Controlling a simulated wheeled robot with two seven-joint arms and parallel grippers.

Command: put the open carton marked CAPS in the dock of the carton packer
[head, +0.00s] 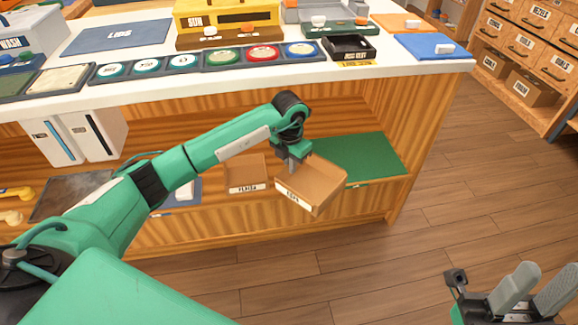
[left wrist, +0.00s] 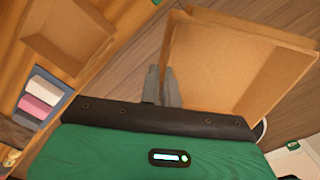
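The open brown carton marked CAPS (head: 318,180) is tilted in front of the lower shelf, and its label faces forward. My left gripper (head: 295,165) is shut on its left wall. In the left wrist view the fingers (left wrist: 161,88) pinch the wall of this carton (left wrist: 225,60), whose visible inside looks empty. My right gripper (head: 535,288) is at the lower right, open and empty, over the floor. I cannot make out for certain which thing is the dock of the carton packer.
Another open carton (head: 246,173) stands on the shelf just left of the held one; it also shows in the left wrist view (left wrist: 68,35). A green mat (head: 365,158) lies on the shelf to the right. The white counter (head: 420,75) above holds trays and a yellow SUN box (head: 225,15).

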